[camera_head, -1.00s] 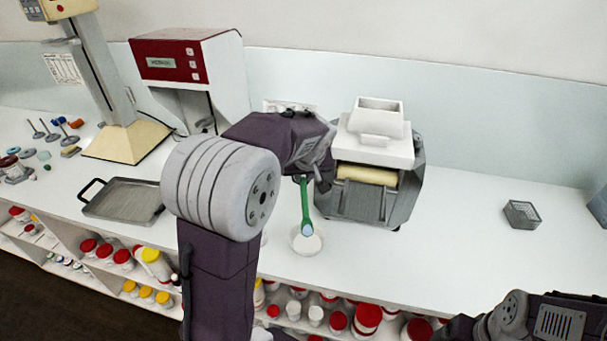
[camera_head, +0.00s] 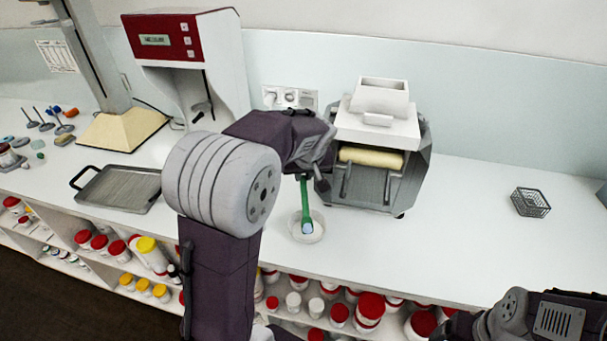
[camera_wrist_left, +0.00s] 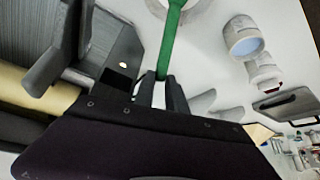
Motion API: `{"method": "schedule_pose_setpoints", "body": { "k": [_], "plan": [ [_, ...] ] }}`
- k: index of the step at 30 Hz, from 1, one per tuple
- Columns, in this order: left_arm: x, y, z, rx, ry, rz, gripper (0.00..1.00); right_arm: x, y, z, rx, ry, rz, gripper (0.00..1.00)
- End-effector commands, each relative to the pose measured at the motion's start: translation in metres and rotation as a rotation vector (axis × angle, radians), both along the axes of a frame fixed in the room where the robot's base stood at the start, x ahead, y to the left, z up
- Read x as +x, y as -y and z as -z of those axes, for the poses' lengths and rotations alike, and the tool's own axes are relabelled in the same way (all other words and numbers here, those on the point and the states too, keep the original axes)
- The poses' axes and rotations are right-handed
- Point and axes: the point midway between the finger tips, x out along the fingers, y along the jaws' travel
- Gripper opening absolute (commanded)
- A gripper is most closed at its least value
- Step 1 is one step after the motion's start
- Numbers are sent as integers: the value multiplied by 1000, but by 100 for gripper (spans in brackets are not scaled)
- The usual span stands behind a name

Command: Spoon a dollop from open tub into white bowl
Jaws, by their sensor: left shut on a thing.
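My left gripper (camera_head: 303,177) is shut on the green handle of a spoon (camera_head: 306,212), which points down. The spoon's pale blue tip is over or in the small white bowl (camera_head: 321,224) at the counter's front; I cannot tell whether it touches. In the left wrist view, the green handle (camera_wrist_left: 171,38) runs from between my left fingers (camera_wrist_left: 161,97) to the white bowl (camera_wrist_left: 191,5) at the top edge. A white tub (camera_wrist_left: 241,35) with a bluish round end stands right of it; in the head view my arm hides it. My right gripper is not visible.
A grey roller mill (camera_head: 413,165) stands just right of my left gripper. A grey tray (camera_head: 128,186) and a red-and-white machine (camera_head: 225,65) are to the left. A wire basket (camera_head: 530,203) is at right, with clear counter between. Several lidded tubs fill the shelf below.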

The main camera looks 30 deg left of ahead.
Motion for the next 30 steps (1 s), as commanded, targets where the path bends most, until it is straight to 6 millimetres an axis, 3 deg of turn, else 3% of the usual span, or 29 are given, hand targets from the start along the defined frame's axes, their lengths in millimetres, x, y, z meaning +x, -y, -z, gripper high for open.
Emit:
{"method": "schedule_pose_setpoints", "body": {
  "k": [30],
  "plan": [
    [0,0,10,0,0,0,0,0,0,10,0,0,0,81]
  ]
}}
